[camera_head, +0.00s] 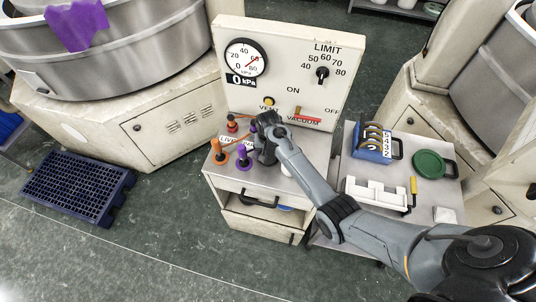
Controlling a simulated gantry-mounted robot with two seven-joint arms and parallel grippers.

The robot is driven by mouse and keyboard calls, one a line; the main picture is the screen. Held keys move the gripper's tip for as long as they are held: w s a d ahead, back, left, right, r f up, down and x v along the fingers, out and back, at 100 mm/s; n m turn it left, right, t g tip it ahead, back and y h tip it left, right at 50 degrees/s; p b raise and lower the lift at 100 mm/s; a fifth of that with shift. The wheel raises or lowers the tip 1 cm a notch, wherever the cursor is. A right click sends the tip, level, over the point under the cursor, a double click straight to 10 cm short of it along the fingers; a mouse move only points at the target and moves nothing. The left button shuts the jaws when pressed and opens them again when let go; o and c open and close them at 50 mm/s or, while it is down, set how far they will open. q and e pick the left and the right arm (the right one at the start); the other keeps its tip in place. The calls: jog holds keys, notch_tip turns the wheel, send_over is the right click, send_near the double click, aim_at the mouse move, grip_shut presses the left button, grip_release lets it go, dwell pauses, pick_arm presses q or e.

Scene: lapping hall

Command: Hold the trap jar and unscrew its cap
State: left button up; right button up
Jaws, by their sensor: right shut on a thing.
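My right arm comes in from the lower right, and its dark gripper (262,147) is low over the top of the pump cart (275,183), in front of the gauge panel. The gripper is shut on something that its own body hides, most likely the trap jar. I cannot make out the jar or its cap clearly. A small purple part (253,126) shows just beyond the gripper's left side; I cannot tell what it belongs to. My left gripper is not in view.
An orange valve (217,153), a purple valve (243,157) and a red valve (232,123) stand left of the gripper. The gauge panel (287,77) rises behind. A side table (374,170) holds a blue numbered block (373,141), a white holder and a green disc (429,164).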

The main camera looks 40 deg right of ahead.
jog(key=shift+f, duration=0.25)
jog(key=shift+f, duration=0.1)
jog(key=o, duration=0.9)
